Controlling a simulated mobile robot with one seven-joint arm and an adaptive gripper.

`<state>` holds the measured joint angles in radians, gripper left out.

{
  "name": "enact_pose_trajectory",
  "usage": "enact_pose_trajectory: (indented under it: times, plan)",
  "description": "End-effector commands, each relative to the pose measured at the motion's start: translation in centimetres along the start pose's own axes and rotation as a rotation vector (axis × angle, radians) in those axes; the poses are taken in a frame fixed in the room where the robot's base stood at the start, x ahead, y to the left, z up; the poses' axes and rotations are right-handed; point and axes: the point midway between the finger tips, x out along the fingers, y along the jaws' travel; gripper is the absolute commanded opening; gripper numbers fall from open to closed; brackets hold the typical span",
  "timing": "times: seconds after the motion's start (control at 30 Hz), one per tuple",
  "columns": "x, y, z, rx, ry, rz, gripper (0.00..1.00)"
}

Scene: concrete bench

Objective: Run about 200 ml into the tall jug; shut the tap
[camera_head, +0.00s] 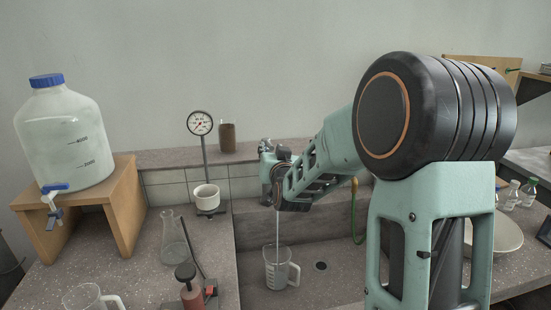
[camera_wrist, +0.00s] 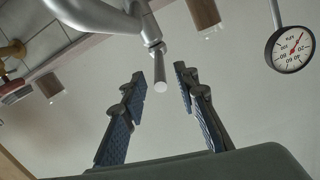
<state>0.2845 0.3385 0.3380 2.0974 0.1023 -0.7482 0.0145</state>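A clear handled jug (camera_head: 279,272) stands upright in the sink. A thin pale stream (camera_head: 277,228) falls into it from above. The level in the jug is too small to read. My gripper (camera_wrist: 160,82) is open, its two blue-padded fingers apart. It also shows in the head view, above the sink by the back wall. The silver tap (camera_wrist: 115,20) shows at the top of the wrist view. Its lever (camera_wrist: 160,65) reaches between my fingers, with a gap on each side. In the head view my arm hides most of the tap.
A white carboy (camera_head: 68,145) with a blue-handled tap stands on a wooden stand (camera_head: 125,210). A gauge (camera_head: 200,123) rises behind. A bowl (camera_head: 505,235) is right.

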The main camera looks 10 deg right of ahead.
Motion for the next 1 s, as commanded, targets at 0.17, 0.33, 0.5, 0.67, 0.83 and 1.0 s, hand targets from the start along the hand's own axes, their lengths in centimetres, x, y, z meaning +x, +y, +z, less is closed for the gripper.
enact_pose_trajectory:
  times: [0.17,0.33,0.5,0.67,0.83,1.0]
  plan:
    - [-3.6,0.0,-0.1,-0.003,0.002,0.000,0.28]
    - [-6.7,0.0,-0.1,-0.003,0.002,0.000,0.28]
    - [-8.8,0.0,-0.1,-0.001,0.001,0.000,0.28]
    - [-9.7,0.0,0.0,-0.001,0.001,0.000,0.28]
    - [-9.9,0.0,0.0,0.000,0.001,0.000,0.28]
    - [-9.9,0.0,0.0,0.000,0.000,0.000,0.25]
